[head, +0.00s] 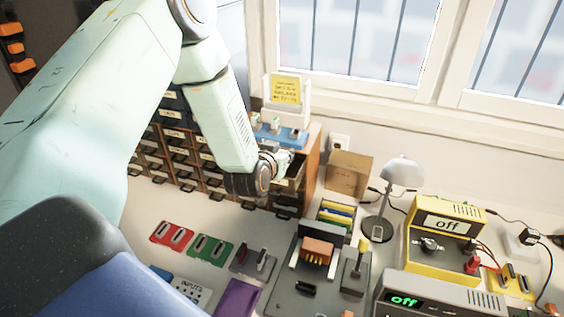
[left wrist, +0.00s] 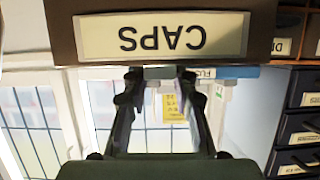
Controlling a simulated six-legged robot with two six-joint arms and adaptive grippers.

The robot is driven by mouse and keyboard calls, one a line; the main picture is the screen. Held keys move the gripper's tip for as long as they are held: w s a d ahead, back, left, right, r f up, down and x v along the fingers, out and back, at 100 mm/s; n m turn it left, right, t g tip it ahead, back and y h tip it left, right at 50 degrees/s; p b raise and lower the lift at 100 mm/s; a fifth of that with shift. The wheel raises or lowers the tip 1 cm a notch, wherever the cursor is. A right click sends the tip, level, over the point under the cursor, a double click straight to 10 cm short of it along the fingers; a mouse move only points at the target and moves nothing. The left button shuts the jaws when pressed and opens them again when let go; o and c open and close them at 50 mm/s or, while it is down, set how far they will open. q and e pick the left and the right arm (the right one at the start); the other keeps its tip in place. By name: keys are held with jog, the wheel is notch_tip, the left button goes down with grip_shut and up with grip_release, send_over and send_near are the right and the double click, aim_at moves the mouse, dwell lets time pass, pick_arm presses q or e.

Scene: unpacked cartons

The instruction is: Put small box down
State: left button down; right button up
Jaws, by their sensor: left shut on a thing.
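A small brown drawer-like box (left wrist: 262,30) with an upside-down CAPS label fills the top of the left wrist view. In the head view the box (head: 293,172) is at the right end of the drawer cabinet (head: 311,165), partly hidden by my gripper. My left gripper (head: 284,160) is shut on it; both fingertips (left wrist: 160,73) meet at its edge in the wrist view. I cannot tell whether the box rests in the cabinet or is held clear of it. My right gripper is not in view.
A cardboard carton (head: 348,174) stands right of the cabinet, beside a desk lamp (head: 400,172). A yellow power supply (head: 440,238) and a grey instrument stand at right. A card stand (head: 286,92) is on the cabinet.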

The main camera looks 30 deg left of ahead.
pick_arm(q)
notch_tip(320, 180, down, 3)
jog(key=shift+s+a+r, duration=0.1)
jog(key=shift+s+r, duration=0.05)
jog(key=shift+r, duration=0.05)
jog(key=shift+f, duration=0.15)
jog(key=c, duration=1.1)
grip_release()
jog(key=shift+o, duration=0.2)
